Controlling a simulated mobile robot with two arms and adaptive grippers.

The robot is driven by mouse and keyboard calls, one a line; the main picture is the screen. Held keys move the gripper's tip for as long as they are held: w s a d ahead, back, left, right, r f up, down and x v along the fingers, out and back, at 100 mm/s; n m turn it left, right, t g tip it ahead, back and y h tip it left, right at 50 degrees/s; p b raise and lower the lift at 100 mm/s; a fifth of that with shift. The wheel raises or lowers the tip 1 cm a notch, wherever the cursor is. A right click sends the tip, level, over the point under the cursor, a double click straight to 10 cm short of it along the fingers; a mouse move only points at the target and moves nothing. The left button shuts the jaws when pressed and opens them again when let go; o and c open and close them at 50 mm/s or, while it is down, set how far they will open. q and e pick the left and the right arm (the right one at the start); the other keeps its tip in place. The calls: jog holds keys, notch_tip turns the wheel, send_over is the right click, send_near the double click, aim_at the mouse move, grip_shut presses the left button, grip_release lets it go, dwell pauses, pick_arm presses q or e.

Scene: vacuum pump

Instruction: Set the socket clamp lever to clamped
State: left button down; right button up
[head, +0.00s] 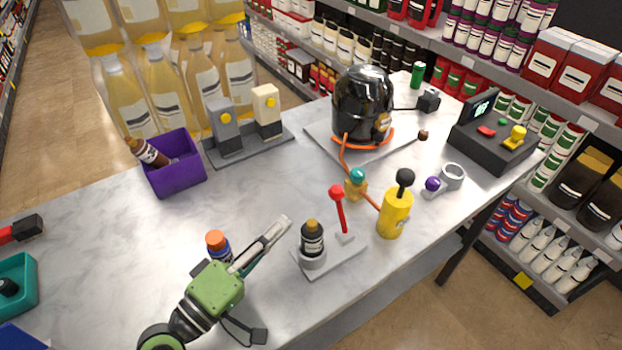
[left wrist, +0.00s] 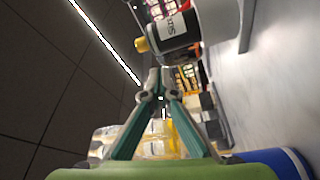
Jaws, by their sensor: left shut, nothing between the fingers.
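The socket clamp lever (head: 340,210) has a red knob and stands on a pale base plate (head: 333,259), leaning slightly left at its top. On the same plate, a dark bottle (head: 312,236) with a tan cap sits upright in a white socket (head: 313,259). My left gripper (head: 283,223) is shut and empty, left of the lever and apart from it. In the left wrist view, the fingers (left wrist: 160,82) meet at their tips, below the dark bottle (left wrist: 176,30) and white socket (left wrist: 222,28). The lever is not clear there. My right gripper is not in view.
A blue bottle with an orange cap (head: 217,240) stands right beside my left gripper. A yellow pump (head: 394,214) with a black knob stands right of the lever. A purple bin (head: 176,180) and a black vessel (head: 363,103) stand farther back.

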aim_at(340, 210)
pick_arm(q)
jog(key=p+x, duration=0.4)
jog(key=x, duration=0.5)
jog(key=shift+d+r, duration=0.2)
jog(key=shift+d, duration=0.15)
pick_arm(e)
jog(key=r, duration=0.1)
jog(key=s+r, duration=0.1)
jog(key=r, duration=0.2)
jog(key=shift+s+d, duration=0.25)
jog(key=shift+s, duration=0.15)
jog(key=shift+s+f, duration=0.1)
